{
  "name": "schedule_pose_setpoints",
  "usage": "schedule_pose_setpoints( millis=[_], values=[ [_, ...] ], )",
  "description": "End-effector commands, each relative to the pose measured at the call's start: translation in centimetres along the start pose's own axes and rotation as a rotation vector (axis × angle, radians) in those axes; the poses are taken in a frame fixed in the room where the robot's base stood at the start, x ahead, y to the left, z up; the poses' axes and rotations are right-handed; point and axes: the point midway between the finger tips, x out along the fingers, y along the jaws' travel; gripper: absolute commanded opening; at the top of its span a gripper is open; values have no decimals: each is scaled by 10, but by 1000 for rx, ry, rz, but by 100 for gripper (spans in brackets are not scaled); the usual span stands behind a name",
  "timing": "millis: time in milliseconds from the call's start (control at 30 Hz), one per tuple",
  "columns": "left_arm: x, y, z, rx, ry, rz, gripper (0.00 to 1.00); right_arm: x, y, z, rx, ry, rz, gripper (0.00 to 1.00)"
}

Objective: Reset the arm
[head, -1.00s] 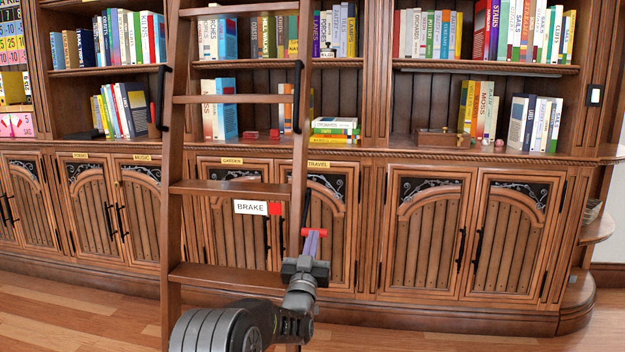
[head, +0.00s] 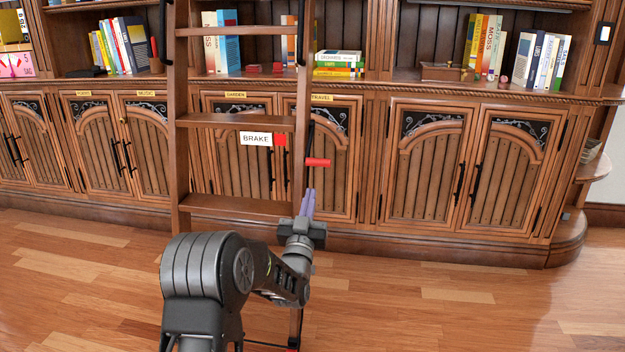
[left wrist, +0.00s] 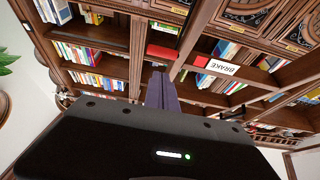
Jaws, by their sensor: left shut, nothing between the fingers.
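My left gripper (head: 308,203) is in front of the ladder's right rail, low down, its purple fingers together and empty. The wooden ladder (head: 238,121) leans on the bookcase. A white BRAKE label (head: 256,139) with a red square hangs at a rung. A red brake handle (head: 318,162) sits just above my fingertips, apart from them. In the left wrist view the purple fingers (left wrist: 161,90) point at the bookcase, with the red handle (left wrist: 162,53) beyond their tips and the BRAKE label (left wrist: 243,72) to the right. My right gripper is not in view.
The bookcase cabinets (head: 425,165) stand behind the ladder, with books (head: 541,62) and a small wooden box (head: 445,72) above. The wooden floor (head: 430,290) in front is clear. A red part (head: 292,350) shows at the ladder's foot.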

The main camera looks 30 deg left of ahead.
Motion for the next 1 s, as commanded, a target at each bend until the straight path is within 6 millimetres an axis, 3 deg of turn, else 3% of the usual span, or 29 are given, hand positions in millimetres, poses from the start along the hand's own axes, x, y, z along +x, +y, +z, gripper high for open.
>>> schedule_pose_setpoints(
  millis=[200, 767, 867, 1000],
  values=[
    [-14, 0, 5, 0, 0, 0, 0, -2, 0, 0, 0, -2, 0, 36],
    [-14, 0, 6, -4, -4, 1, 0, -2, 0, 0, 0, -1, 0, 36],
    [-14, 1, 16, -15, -47, 4, 0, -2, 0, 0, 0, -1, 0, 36],
    [-32, 11, 60, -48, -212, 19, 0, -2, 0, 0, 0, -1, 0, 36]
  ],
)
